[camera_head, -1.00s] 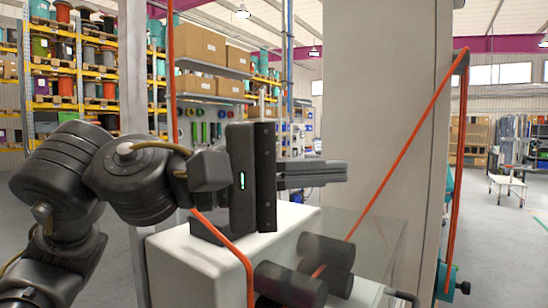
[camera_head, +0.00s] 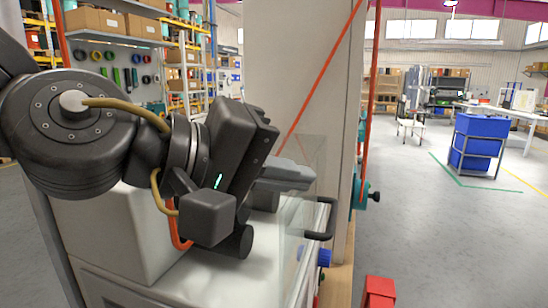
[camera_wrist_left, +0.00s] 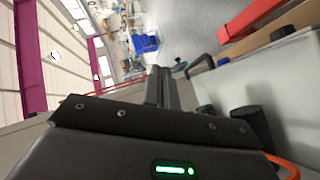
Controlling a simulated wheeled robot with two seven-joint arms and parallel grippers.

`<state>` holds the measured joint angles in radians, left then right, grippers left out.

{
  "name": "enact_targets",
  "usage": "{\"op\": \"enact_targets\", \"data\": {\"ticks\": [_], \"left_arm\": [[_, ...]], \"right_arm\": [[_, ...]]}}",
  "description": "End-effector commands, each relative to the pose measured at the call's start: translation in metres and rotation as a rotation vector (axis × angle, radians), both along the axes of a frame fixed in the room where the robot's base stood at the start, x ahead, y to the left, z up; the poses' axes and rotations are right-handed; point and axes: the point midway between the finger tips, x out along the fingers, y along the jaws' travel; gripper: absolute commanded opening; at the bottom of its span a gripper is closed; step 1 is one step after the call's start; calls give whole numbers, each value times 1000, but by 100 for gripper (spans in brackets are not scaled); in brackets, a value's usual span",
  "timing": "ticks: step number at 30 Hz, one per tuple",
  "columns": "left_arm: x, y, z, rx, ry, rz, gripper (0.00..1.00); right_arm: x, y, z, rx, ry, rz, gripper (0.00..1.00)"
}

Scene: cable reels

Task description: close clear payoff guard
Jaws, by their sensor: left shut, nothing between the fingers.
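The clear payoff guard (camera_head: 295,232) is a transparent upright panel at the right end of the white machine (camera_head: 110,230). A dark bar handle (camera_head: 326,220) shows beside its right edge. My left gripper (camera_head: 308,178) is shut and empty, its fingers pointing right, and overlaps the panel's upper part in the head view. I cannot tell if it touches the panel. In the left wrist view its fingers (camera_wrist_left: 160,88) are together. Dark rollers (camera_head: 238,242) are partly hidden behind my gripper; a roller also shows in the left wrist view (camera_wrist_left: 250,125). My right gripper is not in view.
An orange cable (camera_head: 320,75) slants up in front of a pale column (camera_head: 285,60). A blue knob (camera_head: 325,258) sits below the handle, and a red box (camera_head: 379,290) stands at the lower right. Open floor (camera_head: 420,220) lies right, with a blue bin cart (camera_head: 478,140) beyond.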

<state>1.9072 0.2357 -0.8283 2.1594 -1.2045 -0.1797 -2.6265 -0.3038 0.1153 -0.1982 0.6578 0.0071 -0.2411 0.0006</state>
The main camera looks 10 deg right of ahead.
Motion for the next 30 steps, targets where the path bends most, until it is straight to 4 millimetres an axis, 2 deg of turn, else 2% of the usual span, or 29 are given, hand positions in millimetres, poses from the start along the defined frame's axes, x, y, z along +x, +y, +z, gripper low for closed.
{"op": "enact_targets", "data": {"ticks": [19, 23, 30], "left_arm": [[-1, -3, -4, 21, -13, -7, 0], [-6, 1, 7, 20, -16, -9, 0], [-26, 15, 41, 21, -18, -15, 0]], "right_arm": [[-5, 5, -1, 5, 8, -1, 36], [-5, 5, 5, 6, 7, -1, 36], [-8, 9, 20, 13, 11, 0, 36]]}}
